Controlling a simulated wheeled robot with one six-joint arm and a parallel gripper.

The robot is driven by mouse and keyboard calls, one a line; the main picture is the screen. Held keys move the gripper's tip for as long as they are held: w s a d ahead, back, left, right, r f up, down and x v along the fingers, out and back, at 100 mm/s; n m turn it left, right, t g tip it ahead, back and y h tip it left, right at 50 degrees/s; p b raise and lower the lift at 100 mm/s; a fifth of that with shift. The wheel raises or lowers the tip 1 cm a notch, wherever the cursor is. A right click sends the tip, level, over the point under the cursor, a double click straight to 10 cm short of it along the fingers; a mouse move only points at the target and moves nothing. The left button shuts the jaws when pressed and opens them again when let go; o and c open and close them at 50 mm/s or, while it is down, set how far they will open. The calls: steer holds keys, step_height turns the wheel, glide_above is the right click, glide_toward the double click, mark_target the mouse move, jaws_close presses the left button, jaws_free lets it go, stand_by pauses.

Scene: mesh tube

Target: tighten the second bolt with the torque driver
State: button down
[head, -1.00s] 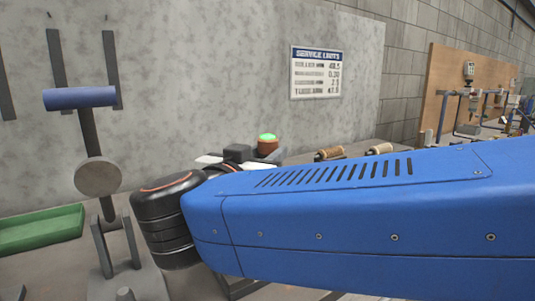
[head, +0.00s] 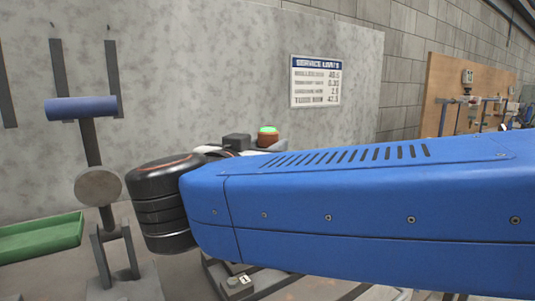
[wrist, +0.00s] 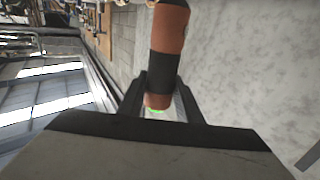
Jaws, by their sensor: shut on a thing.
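The torque driver (wrist: 166,55), an orange and black cylinder, is held between the two dark fingers of my gripper (wrist: 163,98) in the wrist view. A green glow shows at its lower end there. In the head view the driver's orange end with a lit green top (head: 267,135) shows just above my blue arm, beside a dark part of my gripper (head: 237,141). The rest of the driver is hidden behind my arm. I cannot make out the second bolt in either view.
A low grey fixture with a tag reading "1" (head: 240,284) shows below my arm. A stand with a blue-headed pendulum (head: 80,107) and a green tray (head: 40,238) are at left. A service limits sign (head: 316,81) hangs on the wall behind. A wooden tool board (head: 465,92) stands at right.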

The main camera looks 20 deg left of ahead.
steer(key=shift+r, duration=1.5)
